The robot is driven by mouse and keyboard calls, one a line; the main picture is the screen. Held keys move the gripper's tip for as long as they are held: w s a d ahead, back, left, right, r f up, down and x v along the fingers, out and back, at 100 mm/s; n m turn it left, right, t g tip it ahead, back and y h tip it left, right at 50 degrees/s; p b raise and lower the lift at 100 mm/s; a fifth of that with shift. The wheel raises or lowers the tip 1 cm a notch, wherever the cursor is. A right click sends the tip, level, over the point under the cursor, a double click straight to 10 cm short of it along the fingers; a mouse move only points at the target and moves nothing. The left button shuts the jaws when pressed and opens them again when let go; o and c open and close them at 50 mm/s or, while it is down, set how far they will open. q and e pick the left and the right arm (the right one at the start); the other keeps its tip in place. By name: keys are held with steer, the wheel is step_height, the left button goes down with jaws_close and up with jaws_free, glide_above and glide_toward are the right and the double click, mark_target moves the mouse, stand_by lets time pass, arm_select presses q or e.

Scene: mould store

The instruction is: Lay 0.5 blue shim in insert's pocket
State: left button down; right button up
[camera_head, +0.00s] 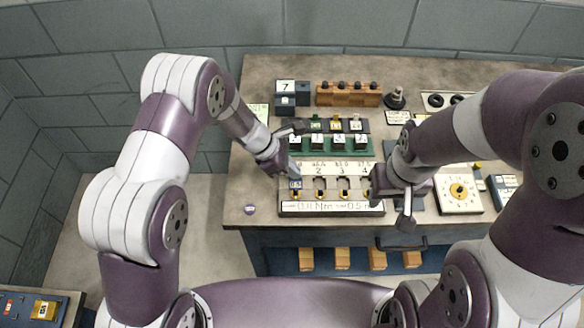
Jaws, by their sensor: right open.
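Behind the tray stands a green rack (331,152) with several labelled blocks. A wooden block holder (348,95), a dark box marked 7 (286,87) and a dark knob (396,97) stand further back. A dial plate (459,191) is at right. A purple disc (250,210) lies near the bench's left edge.

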arm_select(q)
steer(key=c, duration=0.8)
jaws_free()
steer(key=shift+c, duration=0.2)
step_height(320, 180, up, 8)
steer(key=p, duration=0.6)
steer(key=shift+f, duration=0.25)
